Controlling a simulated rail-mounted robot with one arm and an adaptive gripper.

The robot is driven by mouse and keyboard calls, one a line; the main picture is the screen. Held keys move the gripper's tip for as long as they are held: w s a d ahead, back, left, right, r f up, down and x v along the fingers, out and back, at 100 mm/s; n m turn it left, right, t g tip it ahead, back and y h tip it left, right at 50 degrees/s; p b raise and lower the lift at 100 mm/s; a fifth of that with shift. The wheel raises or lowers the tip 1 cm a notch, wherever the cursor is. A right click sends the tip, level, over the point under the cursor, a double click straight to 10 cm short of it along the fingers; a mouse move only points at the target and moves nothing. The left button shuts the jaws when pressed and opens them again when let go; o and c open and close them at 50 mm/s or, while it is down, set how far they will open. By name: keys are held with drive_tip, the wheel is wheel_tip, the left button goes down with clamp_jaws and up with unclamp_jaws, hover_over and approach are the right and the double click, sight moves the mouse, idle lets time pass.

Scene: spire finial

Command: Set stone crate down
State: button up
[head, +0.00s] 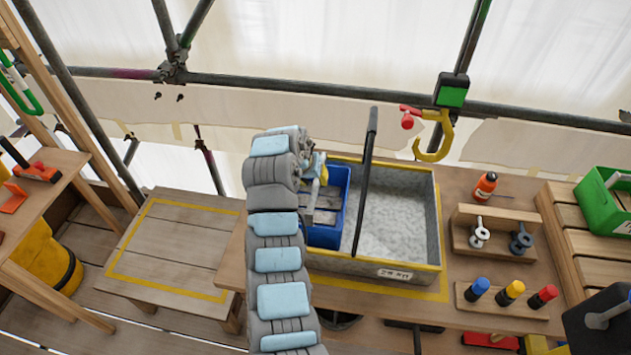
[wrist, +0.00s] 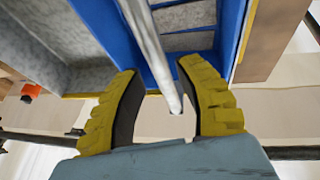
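My gripper (wrist: 158,72) has yellow fingers with dark pads, spread apart above the blue bin. A grey metal rod (wrist: 152,50) passes between them with visible space beside it; I cannot tell whether it belongs to the crate's handle.
A low wooden platform (head: 180,250) with a yellow outline is clear at left. Right of the crate are an orange bottle (head: 485,186), a wooden rack (head: 505,235) and coloured pegs (head: 512,292). A yellow hook (head: 436,140) hangs behind, near scaffold poles. A green bin (head: 605,205) stands far right.

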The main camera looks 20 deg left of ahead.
drive_tip(key=d+v, duration=0.1)
drive_tip(key=v, duration=0.8)
drive_tip(key=shift+a+r, duration=0.2)
drive_tip(key=shift+a, duration=0.3)
drive_tip(key=shift+s, duration=0.1)
